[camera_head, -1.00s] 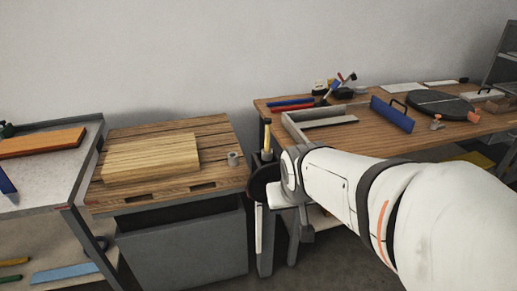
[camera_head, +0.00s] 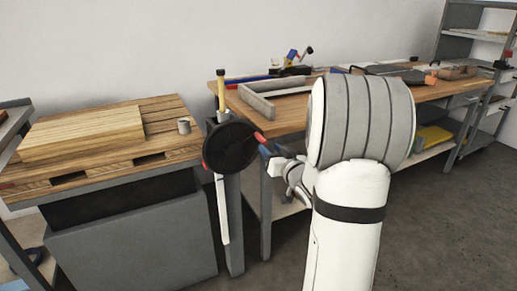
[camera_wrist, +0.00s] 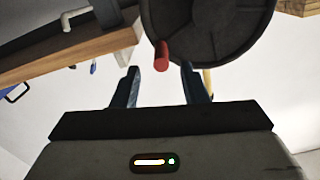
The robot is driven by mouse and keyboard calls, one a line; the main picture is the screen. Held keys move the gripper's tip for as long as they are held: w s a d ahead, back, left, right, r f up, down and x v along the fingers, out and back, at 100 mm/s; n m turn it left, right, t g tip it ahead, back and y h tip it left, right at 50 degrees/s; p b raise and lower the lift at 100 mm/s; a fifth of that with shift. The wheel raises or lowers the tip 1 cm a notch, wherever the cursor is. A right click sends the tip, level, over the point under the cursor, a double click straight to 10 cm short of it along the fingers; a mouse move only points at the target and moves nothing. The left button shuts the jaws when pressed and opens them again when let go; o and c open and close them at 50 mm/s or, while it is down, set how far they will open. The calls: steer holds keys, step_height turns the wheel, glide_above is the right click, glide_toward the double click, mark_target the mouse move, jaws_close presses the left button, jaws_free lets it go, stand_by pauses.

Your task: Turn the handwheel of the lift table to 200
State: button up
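The handwheel (camera_head: 230,147) is a black disc on the right side of the lift table (camera_head: 130,245), with a red handle (camera_head: 259,137) at its upper right rim. In the wrist view the red handle (camera_wrist: 161,58) points towards my gripper (camera_wrist: 160,78), from the wheel's dark underside (camera_wrist: 205,25). My gripper is open, with a finger on each side of the handle's line. The handle's tip appears just beyond the fingertips, and no contact shows. In the head view my gripper (camera_head: 268,148) is small beside the handle. No number is readable.
A wooden board (camera_head: 82,132) and a small grey cylinder (camera_head: 184,126) lie on the lift table's top. A workbench (camera_head: 285,118) with tools stands close on the right. Open floor (camera_head: 440,215) lies at the lower right.

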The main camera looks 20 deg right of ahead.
mark_target(261, 140)
steer(key=w+b, duration=0.1)
steer(key=w, duration=0.6)
steer(key=shift+w+a, duration=0.15)
steer(key=shift+w, duration=0.05)
jaws_close()
stand_by(0.4)
